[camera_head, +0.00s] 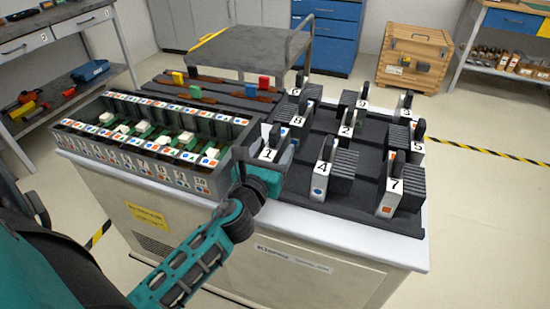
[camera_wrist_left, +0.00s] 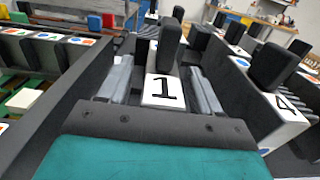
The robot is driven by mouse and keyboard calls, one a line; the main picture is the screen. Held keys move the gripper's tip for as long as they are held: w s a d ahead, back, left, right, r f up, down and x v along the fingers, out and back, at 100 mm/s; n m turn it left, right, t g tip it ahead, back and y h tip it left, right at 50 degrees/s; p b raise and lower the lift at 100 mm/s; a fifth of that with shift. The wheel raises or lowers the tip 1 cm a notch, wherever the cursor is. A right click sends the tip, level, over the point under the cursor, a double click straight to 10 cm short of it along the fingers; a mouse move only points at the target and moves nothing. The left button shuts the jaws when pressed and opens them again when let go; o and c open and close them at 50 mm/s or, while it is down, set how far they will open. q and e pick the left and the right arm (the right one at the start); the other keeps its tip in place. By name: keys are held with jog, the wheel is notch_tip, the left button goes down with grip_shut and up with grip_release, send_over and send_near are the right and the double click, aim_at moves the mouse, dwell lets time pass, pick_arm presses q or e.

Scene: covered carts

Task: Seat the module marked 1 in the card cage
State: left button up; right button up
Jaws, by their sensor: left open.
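The module marked 1 (camera_head: 268,154) stands upright at the left front of the dark module rack (camera_head: 291,186), with a white label face and a dark handle. It also shows in the left wrist view (camera_wrist_left: 164,90). My left gripper (camera_head: 270,147) is open, with one finger on each side of the module's handle; in the left wrist view (camera_wrist_left: 160,70) gaps show between fingers and handle. I cannot tell whether either finger touches it. The grey card cage (camera_head: 230,165) is left of the rack, with numbered, colour-marked slots and several green and white cards inside. My right gripper is out of view.
Close to the right stands the module marked 4 (camera_head: 323,168), with the module marked 7 (camera_head: 390,186) further right. The module marked 8 (camera_head: 299,121) is just behind. A strip with coloured blocks (camera_head: 264,84) lies behind the cage. The cart's front edge is clear.

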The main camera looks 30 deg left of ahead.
pick_arm(q)
jog(key=shift+c, duration=0.5)
grip_shut()
jog(key=shift+r, duration=0.15)
